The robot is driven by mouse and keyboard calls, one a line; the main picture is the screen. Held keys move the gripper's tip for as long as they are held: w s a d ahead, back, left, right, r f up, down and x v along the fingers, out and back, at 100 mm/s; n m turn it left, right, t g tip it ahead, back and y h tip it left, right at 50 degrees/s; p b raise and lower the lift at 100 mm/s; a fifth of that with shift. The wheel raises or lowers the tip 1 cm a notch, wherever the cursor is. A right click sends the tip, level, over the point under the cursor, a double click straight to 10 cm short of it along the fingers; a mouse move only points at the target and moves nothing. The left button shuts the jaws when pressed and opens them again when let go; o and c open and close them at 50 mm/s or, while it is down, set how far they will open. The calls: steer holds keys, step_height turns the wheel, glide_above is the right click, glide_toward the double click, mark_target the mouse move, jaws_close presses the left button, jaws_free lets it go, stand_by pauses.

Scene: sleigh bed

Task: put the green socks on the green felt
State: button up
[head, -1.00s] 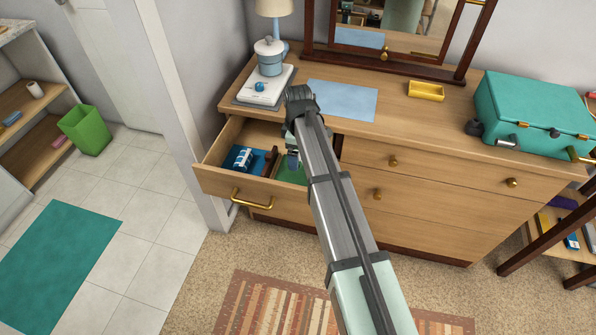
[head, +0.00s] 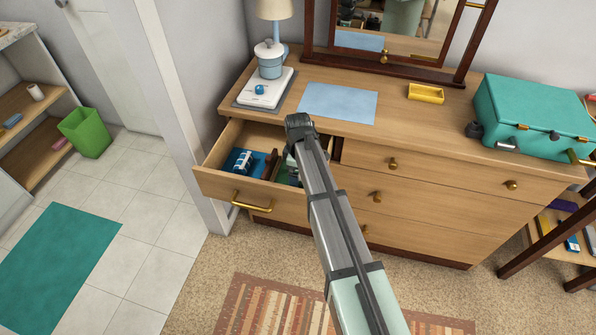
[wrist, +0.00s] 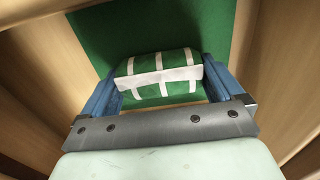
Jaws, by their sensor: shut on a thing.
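The green socks (wrist: 160,88), a bundle with white bands, are between the blue fingers of my gripper (wrist: 162,68) in the wrist view. My gripper is shut on them. The green felt (wrist: 150,28) lines the drawer compartment beyond and below the socks. I cannot tell whether the socks touch it. In the head view my gripper is down in the open drawer, mostly hidden by my arm, and the socks cannot be made out. Only a sliver of the green felt (head: 281,177) shows there.
The open drawer (head: 228,185) has a left compartment with a blue striped bundle (head: 243,160), and a brown divider (head: 270,163) beside the felt. Wooden walls stand close on both sides of my gripper. The dresser top (head: 395,125) overhangs behind, with a blue mat (head: 338,102).

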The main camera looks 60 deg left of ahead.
steer(key=shift+f, duration=0.15)
steer(key=o, duration=0.7)
steer(key=shift+c, duration=0.2)
step_height(320, 180, up, 12)
steer(key=shift+r, duration=0.2)
